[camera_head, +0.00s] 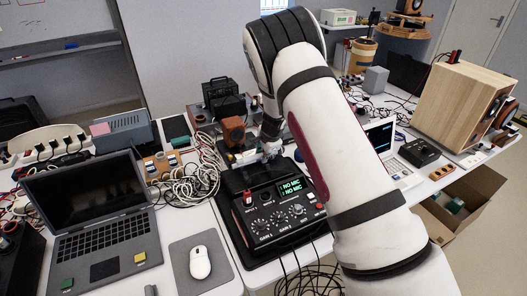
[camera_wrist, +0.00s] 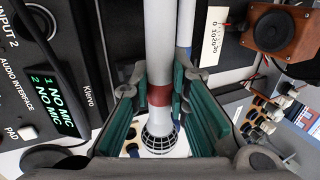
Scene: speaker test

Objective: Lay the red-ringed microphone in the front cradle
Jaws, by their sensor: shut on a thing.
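My gripper (camera_wrist: 162,84) has its green-padded fingers on both sides of the red-ringed microphone (camera_wrist: 159,40) and is shut on it at the red band. The microphone is a pale grey rod. Its dark mesh head (camera_wrist: 164,139) points to the bottom of the wrist view. A second pale rod with a blue band (camera_wrist: 187,51) shows just behind it on the right. In the head view my gripper (camera_head: 271,150) is above the black area behind the audio interface (camera_head: 279,216). The front cradle cannot be made out clearly in either view.
The interface display (camera_head: 291,187) reads NO MIC on both lines. A small wooden speaker (camera_wrist: 277,29) stands close on the right in the wrist view. A laptop (camera_head: 93,210), a mouse (camera_head: 200,262) and coiled cables (camera_head: 185,183) lie to the left in the head view.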

